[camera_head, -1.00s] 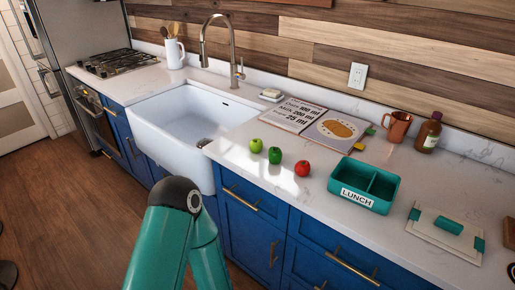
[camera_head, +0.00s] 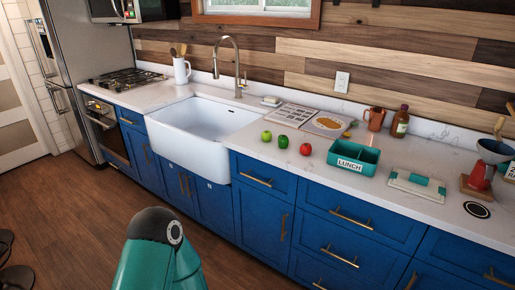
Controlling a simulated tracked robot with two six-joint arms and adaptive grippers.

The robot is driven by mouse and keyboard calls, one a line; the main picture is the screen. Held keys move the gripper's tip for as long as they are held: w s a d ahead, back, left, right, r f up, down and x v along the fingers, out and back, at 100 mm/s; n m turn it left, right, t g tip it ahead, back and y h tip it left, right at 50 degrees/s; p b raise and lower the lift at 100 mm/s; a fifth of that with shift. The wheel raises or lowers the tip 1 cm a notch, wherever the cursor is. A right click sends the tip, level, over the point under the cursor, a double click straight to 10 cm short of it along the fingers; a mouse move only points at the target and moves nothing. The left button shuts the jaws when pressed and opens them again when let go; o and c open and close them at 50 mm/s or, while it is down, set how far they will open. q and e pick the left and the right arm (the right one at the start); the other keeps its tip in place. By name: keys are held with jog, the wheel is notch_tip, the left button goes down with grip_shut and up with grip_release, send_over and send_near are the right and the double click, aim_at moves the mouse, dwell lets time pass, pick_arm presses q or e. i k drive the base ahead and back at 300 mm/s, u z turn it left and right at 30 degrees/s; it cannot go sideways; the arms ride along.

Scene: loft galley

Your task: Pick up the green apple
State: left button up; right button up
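The green apple (camera_head: 266,136) is a small, round, light yellow-green fruit. It sits on the white counter (camera_head: 225,165) just right of the sink, near the front edge. A darker green item (camera_head: 283,141), perhaps a pepper, stands close to its right. A red round item (camera_head: 305,149) lies further right. Only a teal link of one of my arms shows at the bottom of the head view, well in front of the counter. Neither of my grippers is in view.
A white sink (camera_head: 205,130) lies left of the apple. A teal lunch box (camera_head: 354,158) and its pale lid (camera_head: 416,186) lie to the right. A recipe book (camera_head: 325,123) is behind, with a copper mug (camera_head: 375,119) and a brown bottle (camera_head: 400,122). Floor in front is clear.

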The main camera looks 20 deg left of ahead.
aim_at(266, 136)
jog(key=u, duration=0.7)
jog(key=i, duration=1.5)
jog(key=u, duration=0.6)
